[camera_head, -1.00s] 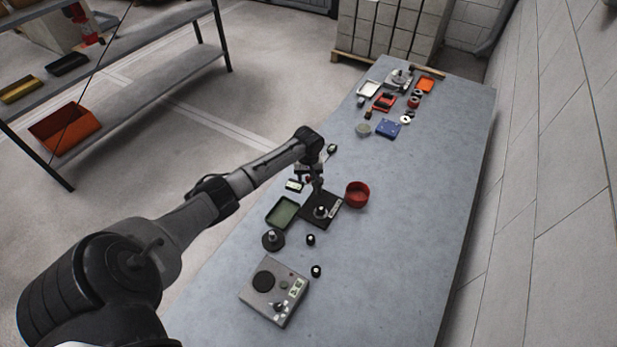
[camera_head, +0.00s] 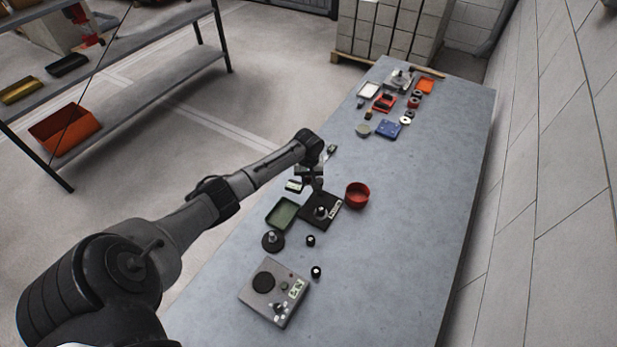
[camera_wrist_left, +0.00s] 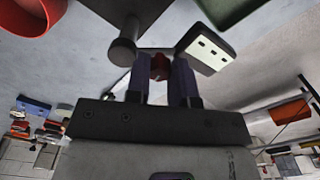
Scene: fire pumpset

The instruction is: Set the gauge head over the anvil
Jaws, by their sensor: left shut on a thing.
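The gauge stand has a dark base plate (camera_head: 329,204) with a small round anvil (camera_head: 321,211) on it. The gauge head (camera_head: 294,186), a small box with a pale face, sits out to the left of the base, not above the anvil. It also shows in the left wrist view (camera_wrist_left: 208,50), beside a grey post (camera_wrist_left: 122,50). My left gripper (camera_head: 310,178) is over the back of the stand. In the left wrist view its fingers are shut on a red knob (camera_wrist_left: 160,67) between post and head. My right gripper is out of view.
A red bowl (camera_head: 358,194) stands close right of the base and a green tray (camera_head: 282,213) close left. A round dark stand (camera_head: 272,241), small black knobs and a grey instrument box (camera_head: 274,291) lie nearer. The bench's right side is clear.

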